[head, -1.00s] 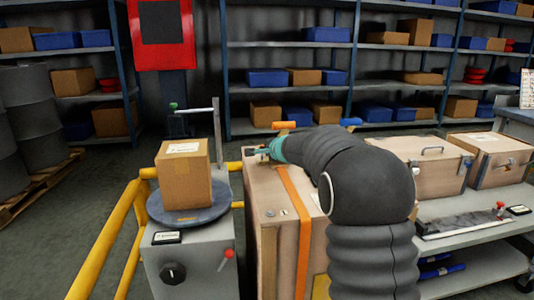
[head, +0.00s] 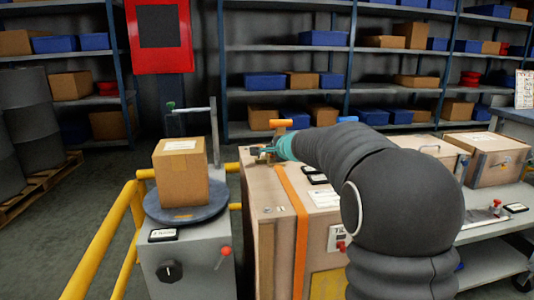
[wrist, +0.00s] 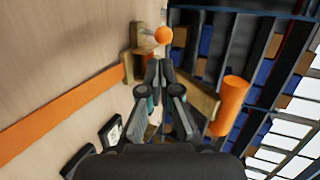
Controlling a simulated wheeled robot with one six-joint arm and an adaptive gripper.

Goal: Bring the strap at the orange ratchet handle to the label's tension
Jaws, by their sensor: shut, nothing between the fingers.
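The orange strap (head: 296,205) runs over the top and down the front of a large wooden crate (head: 262,205); it also crosses the wrist view (wrist: 70,112). The orange ratchet handle (head: 281,123) stands at the crate's far side; its grip (wrist: 230,100) is at the right in the wrist view. My gripper (head: 265,151) is at the far left of the crate top, just below the handle. In the wrist view my gripper (wrist: 158,70) is shut and empty, left of the grip and apart from it. A white label (head: 325,198) lies on the crate; its text is unreadable.
An orange ball knob (wrist: 163,35) on a metal bracket is just beyond my fingertips. A turntable with a carton (head: 180,175) and a yellow rail (head: 105,240) are left.

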